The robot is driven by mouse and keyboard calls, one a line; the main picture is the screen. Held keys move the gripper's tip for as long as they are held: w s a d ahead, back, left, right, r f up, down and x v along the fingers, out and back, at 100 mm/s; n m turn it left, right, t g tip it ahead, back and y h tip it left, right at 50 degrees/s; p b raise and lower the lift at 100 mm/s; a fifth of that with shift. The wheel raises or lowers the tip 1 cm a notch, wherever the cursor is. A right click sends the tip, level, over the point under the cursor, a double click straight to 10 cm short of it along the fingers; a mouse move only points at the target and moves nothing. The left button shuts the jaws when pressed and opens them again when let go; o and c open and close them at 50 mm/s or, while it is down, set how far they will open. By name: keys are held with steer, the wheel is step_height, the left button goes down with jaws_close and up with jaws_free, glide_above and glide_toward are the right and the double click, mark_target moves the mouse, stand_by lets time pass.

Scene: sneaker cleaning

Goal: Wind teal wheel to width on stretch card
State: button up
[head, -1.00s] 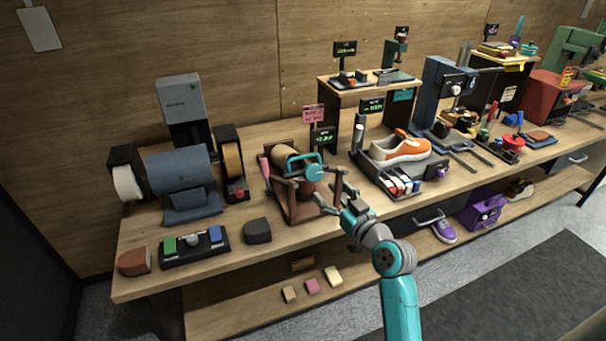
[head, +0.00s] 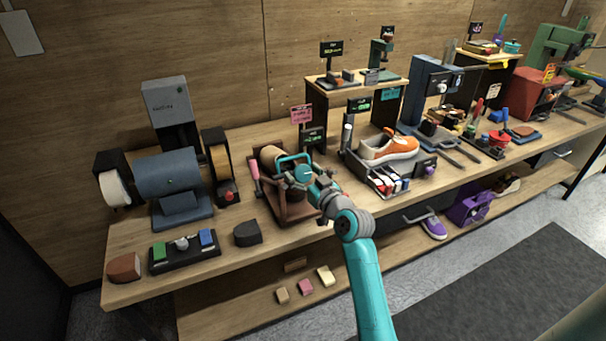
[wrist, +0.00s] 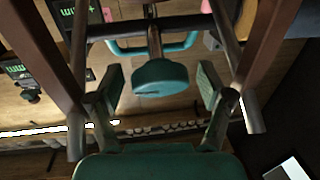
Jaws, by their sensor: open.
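The teal wheel (head: 303,175) faces front on the brown wooden shoe-stretching stand, with a teal looped handle behind it. My gripper (head: 317,185) is open at the wheel's front right. In the wrist view the wheel (wrist: 160,77) lies ahead, between the two open fingers (wrist: 160,92), with space visible on both sides. Whether a finger touches it I cannot tell. A pink card (head: 301,114) stands behind the stand; its writing is too small to read. A dark display (head: 313,139) with green characters is below it.
Brown posts of the stand (wrist: 265,45) flank my gripper closely in the wrist view. A tray with an orange-and-white sneaker (head: 388,148) is to the right. A blue buffing machine (head: 170,180) is to the left, and a dark block (head: 247,234) lies front left.

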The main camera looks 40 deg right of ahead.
steer(key=c, duration=1.2)
steer(key=shift+m+g+h, duration=0.25)
steer(key=shift+m+h, duration=0.65)
steer(key=shift+m, duration=0.65)
steer(key=shift+m+g+h, duration=0.25)
steer(key=shift+m+h, duration=0.65)
steer(key=shift+m, duration=0.65)
steer(key=o, duration=1.2)
steer(key=shift+s, duration=0.1)
